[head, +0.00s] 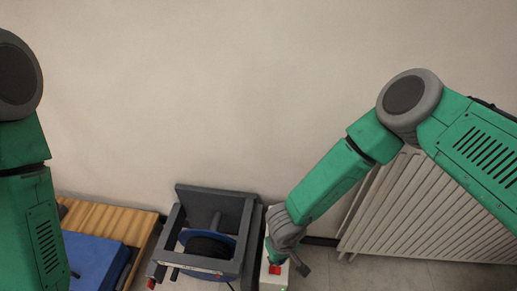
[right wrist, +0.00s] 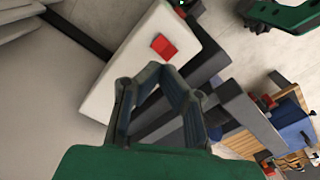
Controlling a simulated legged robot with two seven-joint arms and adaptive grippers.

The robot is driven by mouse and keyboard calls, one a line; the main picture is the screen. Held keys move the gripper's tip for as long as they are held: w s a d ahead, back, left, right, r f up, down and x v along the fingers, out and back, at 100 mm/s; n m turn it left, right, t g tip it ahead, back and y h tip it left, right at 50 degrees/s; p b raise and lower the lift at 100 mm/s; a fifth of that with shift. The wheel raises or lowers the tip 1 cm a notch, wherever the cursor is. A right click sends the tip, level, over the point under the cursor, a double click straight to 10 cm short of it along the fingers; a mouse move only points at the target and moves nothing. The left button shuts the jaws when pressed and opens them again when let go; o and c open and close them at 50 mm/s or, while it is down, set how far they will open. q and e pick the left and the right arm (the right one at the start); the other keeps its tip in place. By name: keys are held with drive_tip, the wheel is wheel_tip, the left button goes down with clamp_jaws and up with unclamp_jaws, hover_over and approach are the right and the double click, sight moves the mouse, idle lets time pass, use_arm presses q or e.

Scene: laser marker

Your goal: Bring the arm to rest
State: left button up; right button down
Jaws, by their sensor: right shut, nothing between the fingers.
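My right arm comes in from the right in the head view and reaches down to the low centre. My right gripper (head: 283,250) is shut and empty, just above a white box (head: 270,284) with a red button (head: 275,269) on it. In the right wrist view the gripper's fingers (right wrist: 164,76) point towards the white box (right wrist: 128,58), with the red button (right wrist: 163,47) just beyond the tips. I cannot tell whether they touch the box. My left arm hangs at the left edge of the head view, and its gripper is out of the picture.
A dark grey frame with a blue and black reel (head: 207,244) stands left of the white box. A wooden slatted pallet (head: 105,216) with a blue item (head: 95,260) lies further left. A white radiator (head: 400,215) stands on the right by the bare wall (head: 190,95).

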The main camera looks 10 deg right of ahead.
drive_tip(key=s+d+r+m+p, duration=0.2)
drive_tip(key=s+d+r+p, duration=0.5)
drive_tip(key=s+d+r, duration=0.8)
drive_tip(key=d+r, duration=0.1)
drive_tip(key=d, duration=0.1)
drive_tip(key=shift+s+d+r+t, duration=0.3)
